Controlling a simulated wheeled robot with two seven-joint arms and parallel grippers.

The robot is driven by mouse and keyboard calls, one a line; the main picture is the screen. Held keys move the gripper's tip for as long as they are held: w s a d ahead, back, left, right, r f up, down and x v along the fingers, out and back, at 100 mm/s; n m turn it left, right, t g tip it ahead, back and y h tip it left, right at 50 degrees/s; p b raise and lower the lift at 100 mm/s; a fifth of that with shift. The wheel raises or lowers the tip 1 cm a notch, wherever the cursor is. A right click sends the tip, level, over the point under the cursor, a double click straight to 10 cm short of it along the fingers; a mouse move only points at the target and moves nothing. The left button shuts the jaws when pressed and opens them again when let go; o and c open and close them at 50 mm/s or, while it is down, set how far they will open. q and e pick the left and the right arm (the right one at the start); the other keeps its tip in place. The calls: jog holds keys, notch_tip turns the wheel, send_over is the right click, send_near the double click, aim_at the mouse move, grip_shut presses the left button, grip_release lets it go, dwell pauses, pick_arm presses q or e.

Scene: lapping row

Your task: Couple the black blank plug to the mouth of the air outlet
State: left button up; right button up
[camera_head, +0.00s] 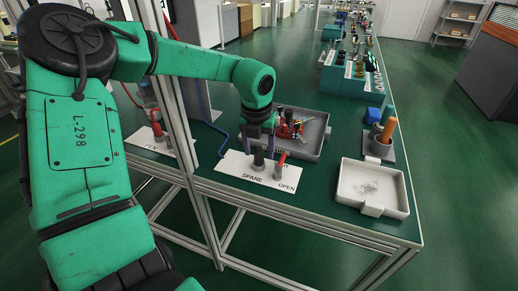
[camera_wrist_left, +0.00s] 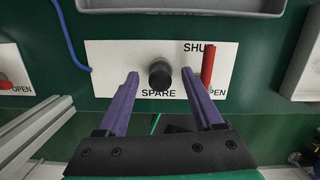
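A black round piece (camera_head: 258,159) stands up from the white plate (camera_head: 233,172) marked SPARE. It also shows in the left wrist view (camera_wrist_left: 160,74). I cannot tell whether it is the bare outlet mouth, the blank plug, or the plug on the outlet. A red lever (camera_wrist_left: 208,66) stands beside it, between the SHUT and OPEN marks. My left gripper (camera_head: 259,132) points down over the piece. In the left wrist view its purple fingers are apart, one on each side of the piece, with gaps and nothing held. My right gripper is not in view.
A grey tray (camera_head: 311,151) with red and other small parts lies behind the plate. A white tray (camera_head: 371,207) is at the right. A grey holder (camera_head: 379,148) with an orange handle stands behind it. Another white plate with a red lever (camera_head: 157,127) is left, past a frame post.

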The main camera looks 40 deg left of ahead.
pick_arm(q)
notch_tip(320, 180, up, 14)
jog(key=s, duration=0.2)
jog(key=shift+d+r+p, duration=0.25)
jog(key=shift+d+p, duration=0.2)
